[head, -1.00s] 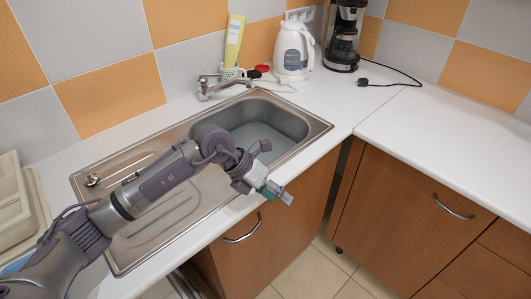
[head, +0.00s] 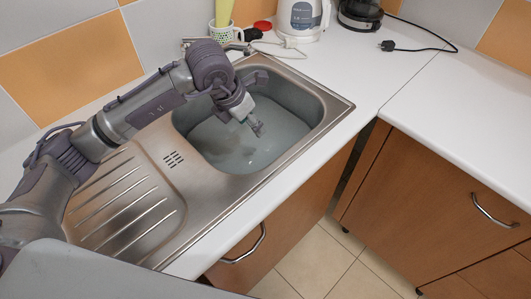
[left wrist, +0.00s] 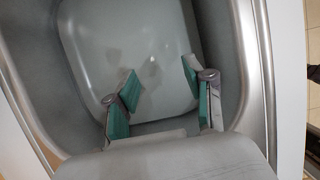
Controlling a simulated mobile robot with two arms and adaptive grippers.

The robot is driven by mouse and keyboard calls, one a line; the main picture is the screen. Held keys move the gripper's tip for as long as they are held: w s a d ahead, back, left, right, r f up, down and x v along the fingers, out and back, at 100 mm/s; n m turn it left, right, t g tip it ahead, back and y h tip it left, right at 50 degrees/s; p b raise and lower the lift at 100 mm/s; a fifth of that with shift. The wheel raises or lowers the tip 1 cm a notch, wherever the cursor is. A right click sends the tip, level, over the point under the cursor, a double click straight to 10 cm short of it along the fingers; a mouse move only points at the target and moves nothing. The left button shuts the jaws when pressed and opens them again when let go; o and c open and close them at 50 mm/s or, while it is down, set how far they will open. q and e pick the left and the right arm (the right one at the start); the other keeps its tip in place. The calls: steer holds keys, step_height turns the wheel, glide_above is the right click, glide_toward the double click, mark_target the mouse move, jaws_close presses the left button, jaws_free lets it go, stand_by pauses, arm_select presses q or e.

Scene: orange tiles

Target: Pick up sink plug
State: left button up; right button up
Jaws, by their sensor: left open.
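The steel sink (head: 338,108) has its basin at the right and a ribbed drainboard at the left. My left gripper (head: 257,127) is over the basin, pointing down, and looks empty. In the left wrist view its two green-padded fingers (left wrist: 160,82) are apart, with the pale basin floor (left wrist: 140,45) below them. I cannot make out the sink plug in either current view. A faint small mark (head: 247,151) shows low in the basin, but I cannot tell what it is. My left arm hides the back of the drainboard. My right gripper is not in view.
The faucet's end, a white perforated cup (head: 222,34), a red lid (head: 263,25), a kettle (head: 303,18) and a coffee maker (head: 360,12) stand behind the sink. A black plug and cord (head: 420,48) lie on the counter (head: 440,110). The right counter is mostly clear.

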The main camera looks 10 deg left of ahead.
arm_select(q)
steer(key=b, duration=0.3)
glide_toward(265, 152)
steer(key=x, duration=0.4)
steer(key=shift+s+d+f, duration=0.1)
steer(key=shift+d+f, duration=0.15)
steer(key=shift+f, duration=0.15)
steer(key=p+x, duration=0.1)
steer(key=x, duration=0.4)
steer(key=shift+a, duration=0.15)
steer(key=shift+c, duration=0.2)
jaws_close()
